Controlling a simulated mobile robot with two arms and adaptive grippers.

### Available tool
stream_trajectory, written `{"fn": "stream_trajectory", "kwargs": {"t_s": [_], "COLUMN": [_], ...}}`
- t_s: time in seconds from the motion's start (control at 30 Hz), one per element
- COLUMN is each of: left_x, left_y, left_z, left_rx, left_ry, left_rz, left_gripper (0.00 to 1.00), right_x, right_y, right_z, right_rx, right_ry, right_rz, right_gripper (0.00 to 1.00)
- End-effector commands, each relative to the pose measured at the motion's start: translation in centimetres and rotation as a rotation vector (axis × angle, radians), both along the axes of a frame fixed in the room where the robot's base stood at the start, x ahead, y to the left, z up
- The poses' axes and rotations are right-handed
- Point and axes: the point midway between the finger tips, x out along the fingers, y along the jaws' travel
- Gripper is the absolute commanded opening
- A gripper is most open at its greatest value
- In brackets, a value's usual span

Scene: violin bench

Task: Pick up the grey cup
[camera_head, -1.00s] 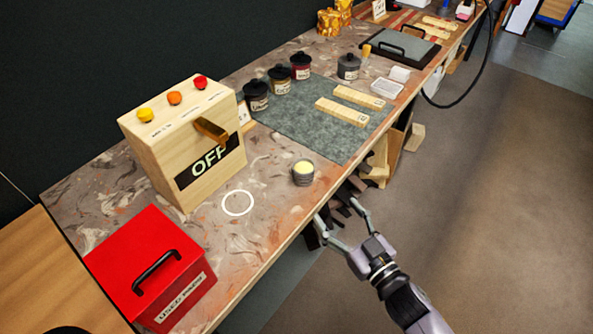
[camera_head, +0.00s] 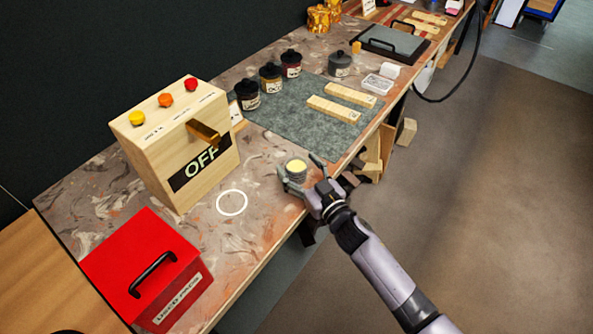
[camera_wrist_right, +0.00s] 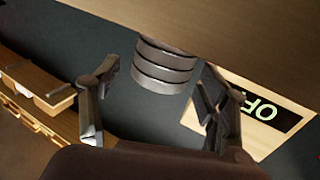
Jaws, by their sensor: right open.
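The grey cup (camera_head: 296,170) stands upright on the bench near its front edge, with something pale yellow inside. My right gripper (camera_head: 301,177) is open, with its fingers reaching in at the cup from the front in the head view. In the right wrist view the ribbed grey cup (camera_wrist_right: 163,67) sits ahead of the right gripper (camera_wrist_right: 158,98), between the two spread fingers. I cannot tell whether a finger touches it. My left gripper is not in view.
A wooden box marked OFF (camera_head: 190,150) and a red box (camera_head: 145,270) stand to the left, with a white ring (camera_head: 232,202) on the bench. Several dark jars (camera_head: 270,79) stand behind, and two wooden strips (camera_head: 333,109) lie on the grey mat (camera_head: 285,123).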

Motion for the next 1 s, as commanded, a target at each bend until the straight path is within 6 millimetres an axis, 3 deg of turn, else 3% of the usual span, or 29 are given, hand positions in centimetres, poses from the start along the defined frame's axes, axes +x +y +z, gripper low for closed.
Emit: {"fn": "stream_trajectory", "kwargs": {"t_s": [0.33,1.0], "left_x": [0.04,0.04], "left_y": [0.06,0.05], "left_z": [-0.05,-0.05], "left_rx": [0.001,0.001], "left_ry": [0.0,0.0], "left_rz": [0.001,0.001], "left_gripper": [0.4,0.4], "right_x": [0.76,0.73], "right_y": [0.51,0.48], "right_z": [-0.05,-0.06], "right_rx": [0.0,-0.001], "right_ry": [0.001,0.001], "right_rz": [0.001,0.0], "right_gripper": [0.68,0.24]}}
